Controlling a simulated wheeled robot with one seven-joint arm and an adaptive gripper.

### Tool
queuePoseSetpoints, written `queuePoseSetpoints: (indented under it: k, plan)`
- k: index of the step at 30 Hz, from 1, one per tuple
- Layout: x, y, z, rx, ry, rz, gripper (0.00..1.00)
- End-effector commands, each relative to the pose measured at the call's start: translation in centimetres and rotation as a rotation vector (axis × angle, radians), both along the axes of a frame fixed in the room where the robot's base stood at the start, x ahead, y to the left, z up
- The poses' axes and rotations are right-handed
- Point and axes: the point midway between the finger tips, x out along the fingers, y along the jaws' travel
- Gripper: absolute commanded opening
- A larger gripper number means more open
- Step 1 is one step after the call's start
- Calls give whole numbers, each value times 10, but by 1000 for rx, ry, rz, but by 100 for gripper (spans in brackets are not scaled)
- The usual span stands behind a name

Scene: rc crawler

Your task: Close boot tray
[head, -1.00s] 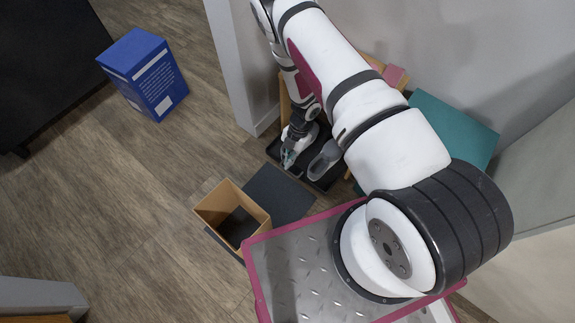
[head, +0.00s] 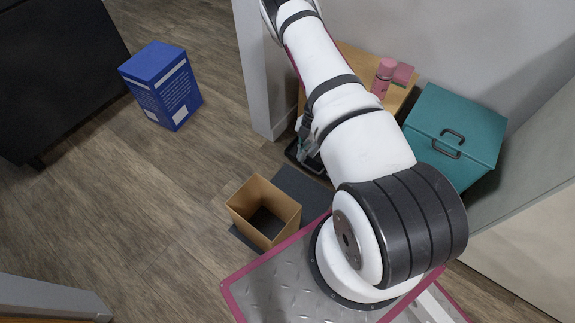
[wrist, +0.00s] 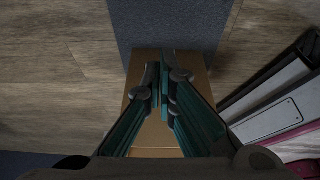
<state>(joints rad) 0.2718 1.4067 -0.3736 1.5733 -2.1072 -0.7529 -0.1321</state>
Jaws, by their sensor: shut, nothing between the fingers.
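The black boot tray (head: 317,168) sits low on the floor in front of the wooden bench, at the centre of the head view. My arm hides most of it, and I cannot tell how far it sticks out. My gripper (head: 301,153) is over or beside the tray's left part in the head view; contact cannot be told. In the wrist view my gripper (wrist: 162,85) is shut and empty, with its teal-sided fingers together. The tray is not clearly seen in the wrist view.
An open cardboard box (head: 264,213) stands on a dark grey mat (head: 300,187) and shows behind my fingers in the wrist view (wrist: 198,70). A wooden bench (head: 357,64) bears a pink bottle (head: 384,76). A teal chest (head: 455,125) stands right; a blue box (head: 163,86) stands left on open floor.

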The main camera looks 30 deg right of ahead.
Motion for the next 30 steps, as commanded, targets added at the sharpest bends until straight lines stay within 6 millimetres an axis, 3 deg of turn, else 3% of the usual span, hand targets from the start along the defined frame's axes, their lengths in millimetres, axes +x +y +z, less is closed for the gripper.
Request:
queuePoseSetpoints:
  k: [15,21,30]
  plan:
    - [-12,33,-93,2,1,-1,0]
    - [-1,5,-95,0,-2,-1,0]
    - [3,-6,-95,0,0,0,0]
